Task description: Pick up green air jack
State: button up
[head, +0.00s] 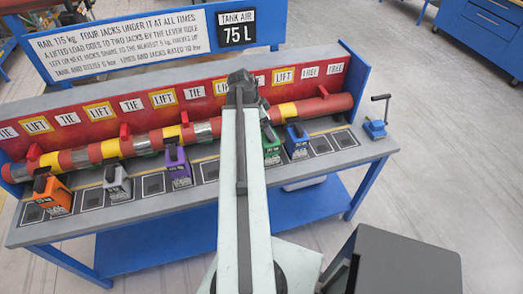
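The green air jack (271,154) stands on the grey bench, under the striped rail and just right of my arm. My arm covers part of the space to its left. My gripper (264,112) is the dark end of the arm, near the rail and above the green jack in the picture. Its fingers are too small and dark to tell whether they are open or shut. I cannot tell whether it touches the jack.
Orange (52,196), silver (117,184), purple (178,168) and blue (296,143) jacks stand along the bench (205,202). The red, yellow and silver rail (85,154) runs above them. A blue crank device (375,129) sits at the right end.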

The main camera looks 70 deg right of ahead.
aim_at(269, 145)
jog(key=shift+w+b+x, duration=0.2)
jog(key=shift+b+x, duration=1.1)
jog(key=b+x, duration=0.5)
jog(key=shift+a+f, duration=0.3)
jog(key=shift+a, duration=0.05)
jog(key=shift+r, duration=0.2)
jog(key=c, duration=2)
